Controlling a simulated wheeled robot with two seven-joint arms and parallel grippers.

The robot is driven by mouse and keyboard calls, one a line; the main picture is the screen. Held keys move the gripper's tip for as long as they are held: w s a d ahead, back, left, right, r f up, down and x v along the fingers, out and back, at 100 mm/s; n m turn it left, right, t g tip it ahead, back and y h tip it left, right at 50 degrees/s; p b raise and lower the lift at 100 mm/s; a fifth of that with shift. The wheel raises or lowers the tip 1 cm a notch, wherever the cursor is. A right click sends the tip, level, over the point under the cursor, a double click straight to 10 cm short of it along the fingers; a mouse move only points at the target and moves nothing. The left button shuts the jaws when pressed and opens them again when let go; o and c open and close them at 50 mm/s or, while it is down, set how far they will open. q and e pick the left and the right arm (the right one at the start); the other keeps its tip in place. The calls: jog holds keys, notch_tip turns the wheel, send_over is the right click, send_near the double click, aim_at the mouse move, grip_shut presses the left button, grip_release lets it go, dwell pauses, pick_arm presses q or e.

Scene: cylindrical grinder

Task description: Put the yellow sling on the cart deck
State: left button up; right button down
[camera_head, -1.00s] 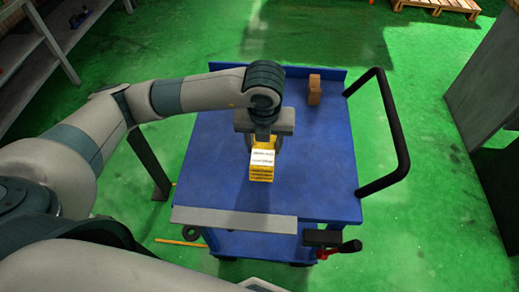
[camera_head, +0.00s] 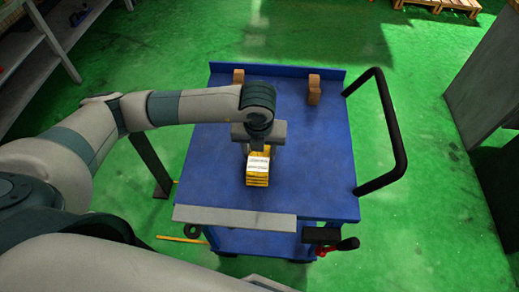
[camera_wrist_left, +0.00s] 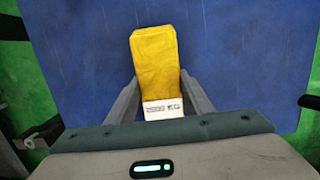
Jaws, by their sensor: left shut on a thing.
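The yellow sling (camera_head: 257,177) is a folded yellow bundle with a white printed label. It is over the middle of the blue cart deck (camera_head: 315,150); I cannot tell whether it touches the deck. My left gripper (camera_head: 262,150) is shut on the sling from above. In the left wrist view the sling (camera_wrist_left: 155,60) lies between the two grey fingers (camera_wrist_left: 158,100), label towards the wrist, with blue deck (camera_wrist_left: 235,50) behind it. My right gripper is not in view.
Two brown blocks, left (camera_head: 239,76) and right (camera_head: 314,88), stand at the deck's far edge. A black handle (camera_head: 395,135) rises at the cart's right side. A grey shelf (camera_head: 40,50) stands at far left. The deck around the sling is clear.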

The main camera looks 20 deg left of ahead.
aim_at(259, 157)
pick_arm(q)
jog(key=shift+f, duration=0.15)
jog(key=o, duration=1)
jog(key=shift+o, duration=1.3)
jog(key=shift+r, duration=0.3)
jog(key=r, duration=0.3)
jog(key=s+r+b, duration=0.1)
jog(key=r, duration=0.6)
jog(key=shift+s+d+r+b, duration=0.15)
jog(key=shift+s+d+b, duration=0.1)
jog(key=shift+b, duration=0.1)
jog(key=shift+s+r, duration=0.1)
jog(key=shift+r, duration=0.5)
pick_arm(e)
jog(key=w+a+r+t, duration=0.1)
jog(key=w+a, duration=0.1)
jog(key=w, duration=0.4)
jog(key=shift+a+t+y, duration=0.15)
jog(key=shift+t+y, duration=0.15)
pick_arm(q)
jog(key=shift+r, duration=0.1)
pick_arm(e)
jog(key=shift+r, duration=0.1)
